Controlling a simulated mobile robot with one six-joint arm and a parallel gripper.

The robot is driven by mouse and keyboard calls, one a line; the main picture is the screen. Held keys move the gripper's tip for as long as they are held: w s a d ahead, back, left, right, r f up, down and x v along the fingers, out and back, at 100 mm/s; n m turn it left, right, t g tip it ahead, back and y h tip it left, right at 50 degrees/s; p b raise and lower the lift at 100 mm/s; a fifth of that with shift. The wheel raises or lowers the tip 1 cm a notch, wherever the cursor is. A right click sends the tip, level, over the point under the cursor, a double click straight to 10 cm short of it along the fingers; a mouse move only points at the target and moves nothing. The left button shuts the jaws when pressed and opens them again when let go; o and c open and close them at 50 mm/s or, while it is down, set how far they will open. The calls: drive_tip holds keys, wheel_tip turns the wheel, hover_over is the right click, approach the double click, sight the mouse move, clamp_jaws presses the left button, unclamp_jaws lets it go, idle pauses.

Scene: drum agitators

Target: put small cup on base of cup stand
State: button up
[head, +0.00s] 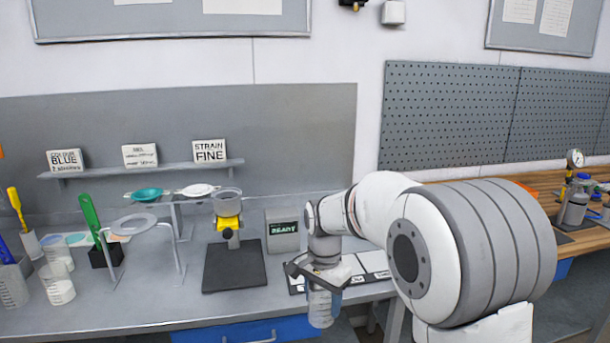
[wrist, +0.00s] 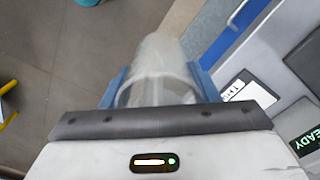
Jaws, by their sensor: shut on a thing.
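My gripper (head: 323,288) is shut on a clear small cup (head: 320,308) at the table's front edge. In the wrist view the small cup (wrist: 158,62) lies between the two blue fingers of my gripper (wrist: 158,88), with the floor behind it. The held cup is apart from the base.
A box with a READY display (head: 284,232) stands behind and left of my gripper. White labelled cards (head: 372,262) lie beside my arm. A grey ring stand (head: 134,225) and clear beakers (head: 59,290) are further left. The table front left of the base looks clear.

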drive_tip(key=d+f+n, duration=0.4)
drive_tip(key=d+f, duration=0.1)
drive_tip(key=f, duration=0.6)
drive_tip(key=d+f+n, duration=0.4)
drive_tip(key=d+f, duration=0.2)
drive_tip(key=f, duration=0.5)
drive_tip(key=shift+s+f, duration=0.2)
drive_tip(key=shift+s, duration=0.2)
drive_tip(key=shift+a, duration=0.2)
